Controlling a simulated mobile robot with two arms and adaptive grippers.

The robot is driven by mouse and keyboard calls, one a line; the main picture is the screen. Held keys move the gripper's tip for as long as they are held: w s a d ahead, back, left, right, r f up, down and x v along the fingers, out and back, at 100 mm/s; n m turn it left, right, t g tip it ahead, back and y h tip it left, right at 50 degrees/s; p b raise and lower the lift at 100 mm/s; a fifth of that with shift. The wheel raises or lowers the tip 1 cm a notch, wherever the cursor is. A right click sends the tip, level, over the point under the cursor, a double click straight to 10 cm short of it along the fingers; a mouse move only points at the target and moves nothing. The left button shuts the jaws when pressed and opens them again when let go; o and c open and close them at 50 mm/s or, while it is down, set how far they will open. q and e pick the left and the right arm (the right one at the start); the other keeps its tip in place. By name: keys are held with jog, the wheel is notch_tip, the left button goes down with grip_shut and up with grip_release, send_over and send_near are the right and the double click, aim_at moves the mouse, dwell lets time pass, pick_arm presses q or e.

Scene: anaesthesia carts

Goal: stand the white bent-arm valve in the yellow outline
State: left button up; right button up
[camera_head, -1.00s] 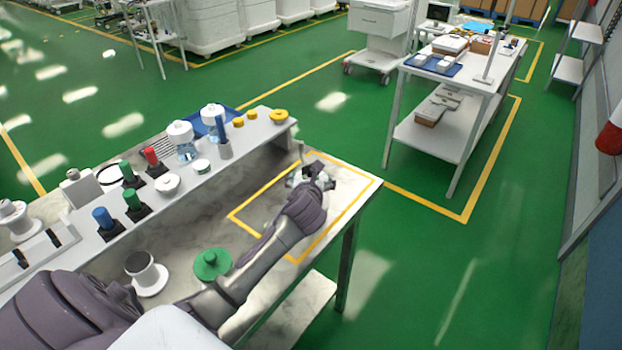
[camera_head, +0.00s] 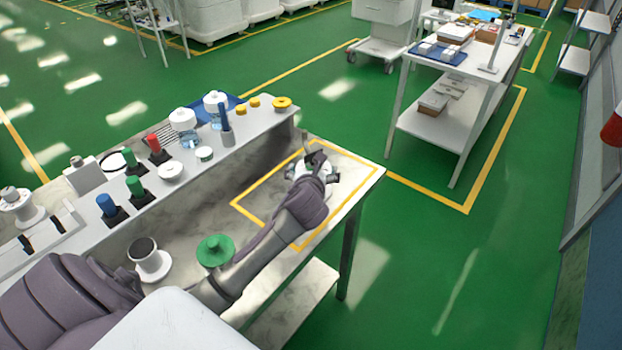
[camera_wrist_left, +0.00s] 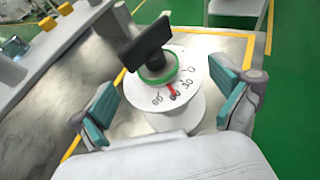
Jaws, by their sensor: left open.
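A white valve (camera_wrist_left: 172,88) stands upright in the left wrist view, with a numbered dial face, a green ring and a black bent handle on top. It is on the marble table inside the yellow outline (camera_head: 240,209). My left gripper (camera_wrist_left: 165,108) is open, with one teal-padded finger on each side of the valve, and there are gaps between the pads and it. In the head view my left gripper (camera_head: 316,168) is over the outline, and the valve is mostly hidden by the hand. My right gripper is not in view.
A green round part (camera_head: 215,250) and a white spool-like part (camera_head: 148,260) stand on the table, left of my forearm. A raised white shelf (camera_head: 225,153) behind holds bottles, caps and coloured knobs. The table's right edge (camera_head: 378,183) is close by.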

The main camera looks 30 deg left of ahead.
pick_arm(q)
jog(key=v, duration=0.9)
jog(key=shift+s, duration=0.15)
